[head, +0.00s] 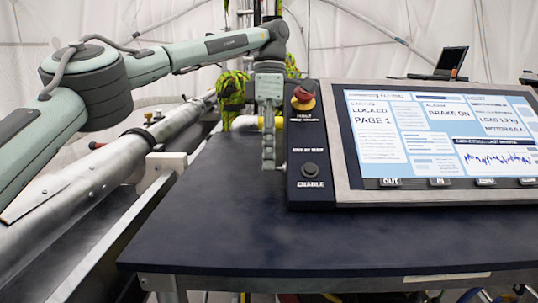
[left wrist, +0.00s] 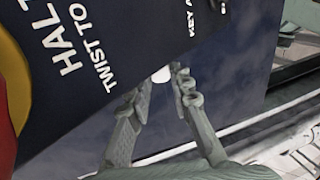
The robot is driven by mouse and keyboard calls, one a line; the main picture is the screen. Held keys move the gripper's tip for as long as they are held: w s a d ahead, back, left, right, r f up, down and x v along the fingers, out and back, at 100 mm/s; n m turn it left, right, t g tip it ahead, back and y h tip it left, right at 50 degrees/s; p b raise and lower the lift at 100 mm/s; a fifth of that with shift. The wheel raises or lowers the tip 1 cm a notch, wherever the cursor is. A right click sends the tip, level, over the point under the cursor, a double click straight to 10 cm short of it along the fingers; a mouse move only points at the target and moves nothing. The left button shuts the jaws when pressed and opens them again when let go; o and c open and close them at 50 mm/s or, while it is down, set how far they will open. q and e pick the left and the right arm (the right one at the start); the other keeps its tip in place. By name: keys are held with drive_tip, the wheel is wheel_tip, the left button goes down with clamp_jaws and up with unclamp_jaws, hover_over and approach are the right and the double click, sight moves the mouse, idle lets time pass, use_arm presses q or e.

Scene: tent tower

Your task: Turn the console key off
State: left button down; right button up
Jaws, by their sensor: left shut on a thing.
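The console (head: 307,170) is a dark panel beside a large tilted screen, with a label starting "KEY AT". My left gripper (head: 269,160) hangs down against the console's left edge. In the left wrist view, its two fingers (left wrist: 178,82) are shut on a small pale piece at the panel's edge, which appears to be the console key (left wrist: 162,74). The fingers hide most of the key, so I cannot tell which way it is turned. In the head view the key is hidden behind the gripper. My right gripper is out of view.
A red mushroom button (head: 303,96) sits at the panel's top, with a round dark button (head: 311,170) lower down. The lit screen (head: 440,130) reads "BRAKE ON". The dark tabletop (head: 290,235) is clear in front.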

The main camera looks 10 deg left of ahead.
use_arm(q)
drive_tip(key=c, duration=1.4)
unclamp_jaws()
drive_tip(key=shift+o, duration=0.2)
